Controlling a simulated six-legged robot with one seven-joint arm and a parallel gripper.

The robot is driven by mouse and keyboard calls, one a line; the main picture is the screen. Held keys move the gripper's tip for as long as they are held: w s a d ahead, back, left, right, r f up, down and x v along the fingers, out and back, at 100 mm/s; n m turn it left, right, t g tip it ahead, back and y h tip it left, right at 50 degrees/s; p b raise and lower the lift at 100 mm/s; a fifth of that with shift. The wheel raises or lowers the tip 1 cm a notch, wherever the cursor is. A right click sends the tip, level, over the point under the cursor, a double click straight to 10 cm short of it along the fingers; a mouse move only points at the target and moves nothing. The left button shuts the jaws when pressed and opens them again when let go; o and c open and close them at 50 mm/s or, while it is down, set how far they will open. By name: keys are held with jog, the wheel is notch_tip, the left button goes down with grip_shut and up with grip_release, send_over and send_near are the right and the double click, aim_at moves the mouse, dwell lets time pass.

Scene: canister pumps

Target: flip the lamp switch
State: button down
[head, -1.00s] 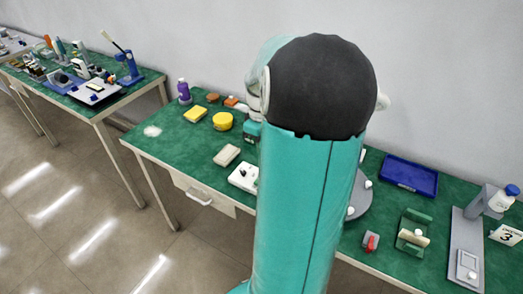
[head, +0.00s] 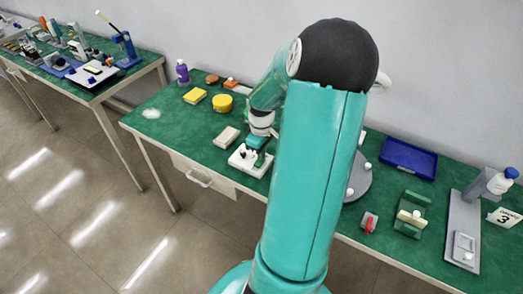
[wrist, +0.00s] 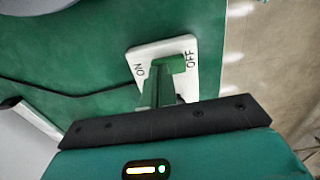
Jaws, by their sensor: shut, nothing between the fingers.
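The lamp switch is a white plate (wrist: 140,53) marked ON at its left and OFF at its right in the wrist view. In the head view the white switch base (head: 240,160) sits near the front edge of the green table, above a drawer. My gripper (wrist: 168,66) is shut and empty, its green fingers over the middle of the plate between the two words. The fingers hide the switch's moving part, so I cannot tell its position or whether they touch it. The gripper (head: 259,158) also shows at the base in the head view.
A beige block (head: 227,137) lies just behind the switch. A yellow sponge (head: 195,96) and a round yellow tin (head: 222,103) are farther back. A dark cable (wrist: 70,91) runs left from the switch. A blue tray (head: 408,158) and a red-handled device (head: 369,223) stand at right.

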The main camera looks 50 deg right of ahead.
jog(key=shift+d+f, duration=0.1)
jog(key=shift+f, duration=0.1)
dwell(0.3)
jog(key=shift+s+a+r+y, duration=0.15)
jog(key=shift+a+y, duration=0.15)
jog(key=shift+a, duration=0.5)
jog(key=shift+r, duration=0.15)
